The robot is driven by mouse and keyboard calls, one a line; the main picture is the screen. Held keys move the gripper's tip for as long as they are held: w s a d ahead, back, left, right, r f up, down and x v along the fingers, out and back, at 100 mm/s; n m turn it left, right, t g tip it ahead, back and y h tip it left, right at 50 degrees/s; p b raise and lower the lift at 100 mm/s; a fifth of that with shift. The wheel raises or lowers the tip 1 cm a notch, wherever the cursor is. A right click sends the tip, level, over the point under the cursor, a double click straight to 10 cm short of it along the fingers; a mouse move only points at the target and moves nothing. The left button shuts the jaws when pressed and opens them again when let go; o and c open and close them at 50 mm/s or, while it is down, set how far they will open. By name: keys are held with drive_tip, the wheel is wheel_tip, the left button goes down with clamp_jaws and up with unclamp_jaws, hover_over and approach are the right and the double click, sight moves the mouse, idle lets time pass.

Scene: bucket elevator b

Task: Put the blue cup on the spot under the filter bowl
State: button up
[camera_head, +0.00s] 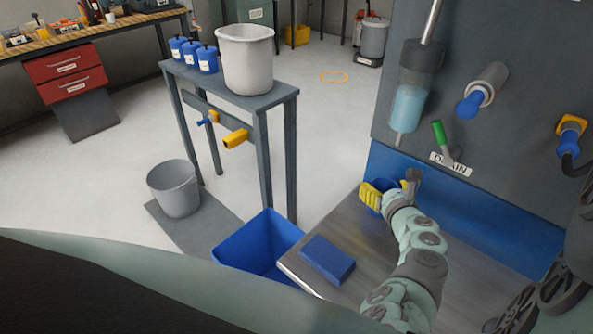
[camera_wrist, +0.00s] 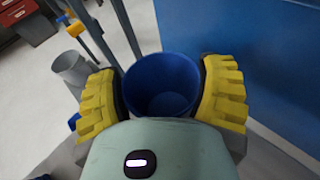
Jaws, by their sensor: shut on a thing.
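The blue cup (camera_head: 388,186) is mostly hidden by my gripper in the head view. In the wrist view, the cup (camera_wrist: 160,86) shows open side up between the two yellow finger pads, and looks empty. My gripper (camera_head: 392,190) is shut on its sides. The filter bowl (camera_head: 408,106), a clear bowl with light blue content under a dark cap, hangs on the grey panel above the cup. The cup is near the blue back wall, below and slightly left of the bowl in the picture. I cannot tell whether its base touches the metal bench (camera_head: 345,225). The spot itself is not visible.
A green-handled drain valve (camera_head: 439,133) and its label stick out right of the bowl. A blue block (camera_head: 327,259) lies on the bench's front left. A blue bin (camera_head: 262,247) and a grey bucket (camera_head: 174,188) stand left of the bench.

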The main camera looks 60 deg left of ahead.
drive_tip(key=shift+r, duration=0.1)
drive_tip(key=shift+f, duration=0.2)
drive_tip(key=o, duration=1.1)
drive_tip(key=shift+r, duration=0.15)
drive_tip(key=shift+d+r, duration=0.1)
drive_tip(key=shift+r, duration=0.05)
drive_tip(key=v, duration=1.2)
